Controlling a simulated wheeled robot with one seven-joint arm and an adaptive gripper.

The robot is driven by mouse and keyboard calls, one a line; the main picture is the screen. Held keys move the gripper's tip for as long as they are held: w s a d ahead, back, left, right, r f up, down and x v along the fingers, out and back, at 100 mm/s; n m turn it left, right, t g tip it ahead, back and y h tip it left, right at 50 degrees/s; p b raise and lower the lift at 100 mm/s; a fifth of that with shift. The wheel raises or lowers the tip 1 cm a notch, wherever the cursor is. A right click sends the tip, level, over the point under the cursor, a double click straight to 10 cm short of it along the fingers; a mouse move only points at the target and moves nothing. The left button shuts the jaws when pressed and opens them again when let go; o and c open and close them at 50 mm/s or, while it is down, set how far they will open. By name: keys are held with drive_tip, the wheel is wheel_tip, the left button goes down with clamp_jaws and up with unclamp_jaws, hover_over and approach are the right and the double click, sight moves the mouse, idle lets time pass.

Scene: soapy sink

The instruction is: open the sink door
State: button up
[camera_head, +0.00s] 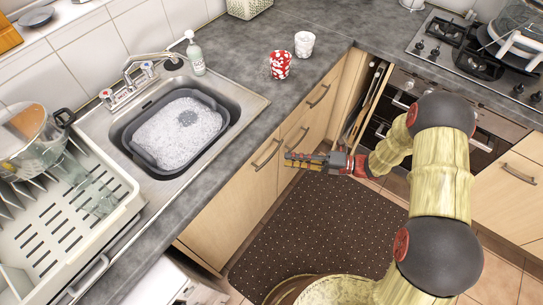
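The sink cabinet has pale wooden doors below the grey counter. The left sink door (232,190) is shut and has a metal bar handle (268,154). The door to its right (290,163) also looks shut, with its own bar handle (297,141). My gripper (289,160) reaches in from the right, its fingers pointing left toward these doors. In the picture its tips lie just below the right handle; I cannot tell whether they touch the door. The fingers appear close together and nothing is visible between them, but their gap is unclear.
The sink (178,128) holds a grey basin of suds. A dish rack (60,235) stands left of it. Red-patterned (280,65) and white (304,44) cups stand on the counter. A narrow compartment (366,100) holds upright trays. A dark dotted mat (310,225) covers clear floor.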

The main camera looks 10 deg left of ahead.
sight(272, 155)
drive_tip(key=a+f+m+b, duration=0.1)
drive_tip(key=a, duration=0.4)
drive_tip(key=w+a+f+m+t+b, duration=0.1)
drive_tip(key=a, duration=0.1)
drive_tip(key=shift+a+f+m+y+b, duration=0.3)
drive_tip(key=shift+a+f, duration=0.05)
drive_tip(key=shift+a, duration=0.05)
drive_tip(key=shift+s, duration=0.1)
drive_tip(key=c, duration=0.4)
clamp_jaws()
